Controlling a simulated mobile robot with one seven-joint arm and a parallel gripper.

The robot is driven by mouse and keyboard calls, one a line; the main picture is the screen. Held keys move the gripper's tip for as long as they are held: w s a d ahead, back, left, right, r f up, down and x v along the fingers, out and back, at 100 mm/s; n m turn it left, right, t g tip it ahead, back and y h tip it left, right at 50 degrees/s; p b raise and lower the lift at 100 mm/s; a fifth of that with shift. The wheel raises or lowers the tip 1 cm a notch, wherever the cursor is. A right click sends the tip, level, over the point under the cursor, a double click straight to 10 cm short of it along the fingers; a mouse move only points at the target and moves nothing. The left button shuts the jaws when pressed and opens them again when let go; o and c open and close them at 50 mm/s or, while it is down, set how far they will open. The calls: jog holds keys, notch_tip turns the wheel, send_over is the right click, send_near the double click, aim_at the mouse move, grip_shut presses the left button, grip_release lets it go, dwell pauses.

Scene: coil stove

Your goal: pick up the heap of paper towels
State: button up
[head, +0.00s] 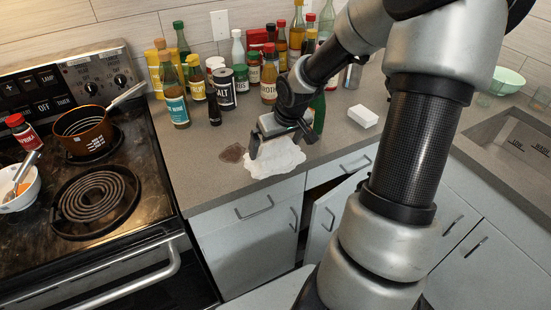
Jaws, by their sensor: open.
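The heap of paper towels (275,160) is white and crumpled. It lies on the grey countertop near its front edge, to the right of the stove. My gripper (277,146) is at the heap's back edge, over or against it, with its fingers pointing down toward it. The gripper is open. Its fingertips partly overlap the towels in the picture, and I cannot tell whether they touch them. The back part of the heap is hidden behind the gripper.
Several bottles and jars (228,88) crowd the counter behind the gripper. A dark stain (232,153) lies left of the towels. A white block (363,117) sits to the right. The stove (150,190) with a copper pan (82,125) is left. A cabinet door (325,225) below stands ajar.

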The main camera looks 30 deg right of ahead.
jog(key=shift+w+f, duration=0.2)
jog(key=shift+f, duration=0.3)
jog(key=c, duration=0.7)
jog(key=shift+r, duration=0.15)
